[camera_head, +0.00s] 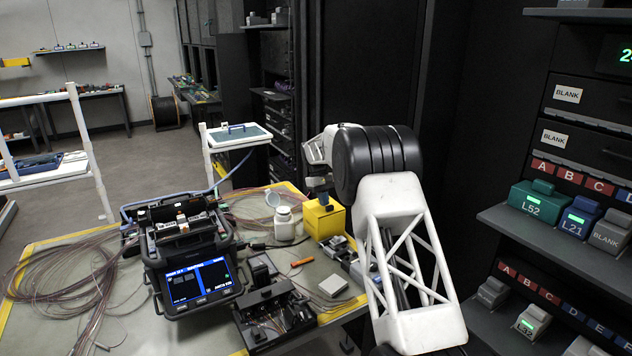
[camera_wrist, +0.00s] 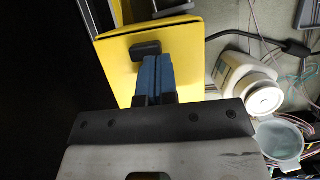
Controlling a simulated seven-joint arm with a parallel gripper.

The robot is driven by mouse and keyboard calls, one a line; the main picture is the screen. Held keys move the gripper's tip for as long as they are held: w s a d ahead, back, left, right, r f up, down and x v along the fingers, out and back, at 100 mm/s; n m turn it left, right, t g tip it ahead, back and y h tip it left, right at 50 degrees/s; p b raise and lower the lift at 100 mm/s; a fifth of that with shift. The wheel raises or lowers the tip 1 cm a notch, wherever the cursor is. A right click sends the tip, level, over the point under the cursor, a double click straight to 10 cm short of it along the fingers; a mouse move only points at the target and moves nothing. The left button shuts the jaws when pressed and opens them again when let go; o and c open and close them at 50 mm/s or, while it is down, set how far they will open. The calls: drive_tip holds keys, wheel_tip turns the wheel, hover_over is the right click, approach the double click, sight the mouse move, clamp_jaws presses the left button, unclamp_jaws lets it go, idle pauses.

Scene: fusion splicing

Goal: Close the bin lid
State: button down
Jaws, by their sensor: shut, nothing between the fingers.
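The small yellow bin (camera_head: 326,221) stands on the bench at its back right edge, right of the white bottle. Its yellow lid (camera_wrist: 190,45) lies across the top in the wrist view, with a dark knob on it. A thin dark line runs along the lid's far edge; I cannot tell whether the lid is fully seated. My gripper (camera_wrist: 158,66) is shut and empty, its blue fingertips above the lid beside the knob. The fingertips also show over the bin in the head view (camera_head: 324,199). I cannot tell if they touch it. The gripper body hides the bin's near part.
A white bottle (camera_head: 284,224) and a translucent cup (camera_head: 273,199) stand close left of the bin. The fusion splicer (camera_head: 190,255), an open black tray (camera_head: 272,318) and loose fibres crowd the bench. Dark shelves with labelled modules (camera_head: 538,203) stand at the right.

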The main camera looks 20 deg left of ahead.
sight(318, 204)
drive_tip(key=shift+w+a+f, duration=0.15)
drive_tip(key=shift+w+a, duration=0.25)
drive_tip(key=shift+a, duration=0.05)
drive_tip(key=shift+w+a, duration=0.95)
drive_tip(key=v, duration=1)
drive_tip(key=shift+d, duration=0.15)
drive_tip(key=shift+w+a, duration=1.05)
drive_tip(key=shift+w, duration=0.15)
